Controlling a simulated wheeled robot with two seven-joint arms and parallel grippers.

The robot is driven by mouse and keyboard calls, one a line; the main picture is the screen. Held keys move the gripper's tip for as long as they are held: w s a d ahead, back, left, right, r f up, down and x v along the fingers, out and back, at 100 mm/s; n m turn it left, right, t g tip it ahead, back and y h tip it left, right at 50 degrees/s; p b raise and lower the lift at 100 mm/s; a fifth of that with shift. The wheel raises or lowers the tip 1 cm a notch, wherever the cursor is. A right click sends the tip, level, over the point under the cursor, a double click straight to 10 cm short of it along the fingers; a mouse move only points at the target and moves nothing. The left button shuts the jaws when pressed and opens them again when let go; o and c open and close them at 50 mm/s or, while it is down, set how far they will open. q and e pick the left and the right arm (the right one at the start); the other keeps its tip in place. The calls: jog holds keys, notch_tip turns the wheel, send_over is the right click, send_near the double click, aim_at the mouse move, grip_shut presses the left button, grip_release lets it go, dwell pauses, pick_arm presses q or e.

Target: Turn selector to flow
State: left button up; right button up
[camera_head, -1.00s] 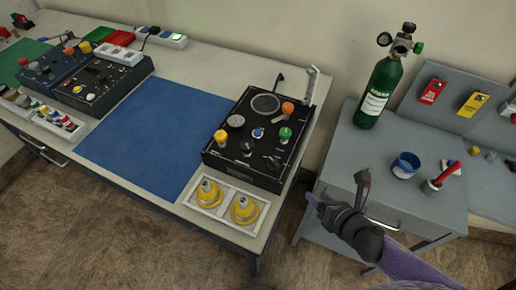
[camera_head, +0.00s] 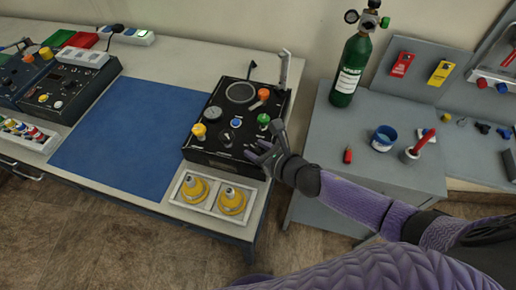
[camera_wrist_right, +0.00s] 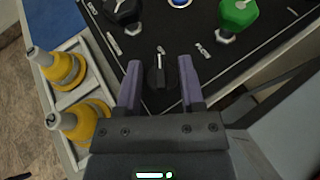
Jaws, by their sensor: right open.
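The black trainer panel (camera_head: 222,102) stands at the right end of the long bench. A black selector knob (camera_wrist_right: 159,76) with a pale pointer mark sits on its near part, with small labels around it that I cannot read. My right gripper (camera_head: 265,145) is over the panel's near right corner. In the right wrist view my right gripper (camera_wrist_right: 160,72) is open, with one finger on each side of the knob; I cannot tell whether they touch it. In the head view the gripper hides this knob. My left gripper is not in view.
The panel also has a green knob (camera_head: 263,119), a yellow knob (camera_head: 199,130), an orange knob (camera_head: 264,93) and a blue button (camera_head: 236,123). A white tray (camera_head: 211,211) with yellow fittings is in front. A green cylinder (camera_head: 352,70) stands on the grey cabinet (camera_head: 325,130).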

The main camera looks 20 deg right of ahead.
grip_shut()
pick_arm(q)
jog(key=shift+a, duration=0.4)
